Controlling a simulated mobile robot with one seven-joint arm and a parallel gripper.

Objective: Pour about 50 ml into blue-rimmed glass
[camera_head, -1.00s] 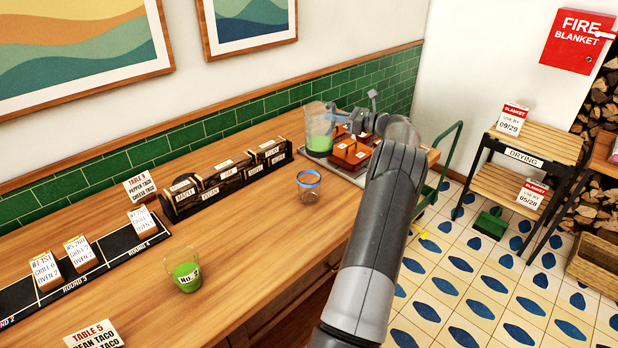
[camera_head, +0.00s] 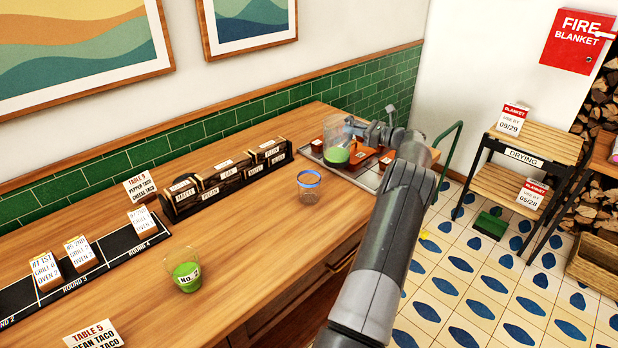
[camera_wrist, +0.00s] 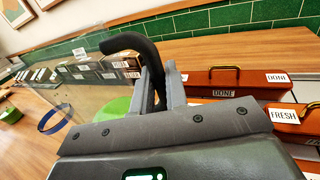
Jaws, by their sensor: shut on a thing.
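The clear jug (camera_head: 335,135) holds green liquid in its lower part, above the counter's far end. My gripper (camera_head: 360,128) is shut on its black handle, which shows between the fingers in the wrist view (camera_wrist: 152,78). The blue-rimmed glass (camera_head: 309,186) stands upright on the wooden counter, nearer and to the left of the jug, apart from it. I see no green in it. Its blue rim also shows through the jug's wall in the wrist view (camera_wrist: 55,118).
A second glass (camera_head: 187,268), with green liquid and a number label, stands nearer on the counter. A dark labelled rack (camera_head: 225,183) runs along the wall. Bare counter surrounds the blue-rimmed glass.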

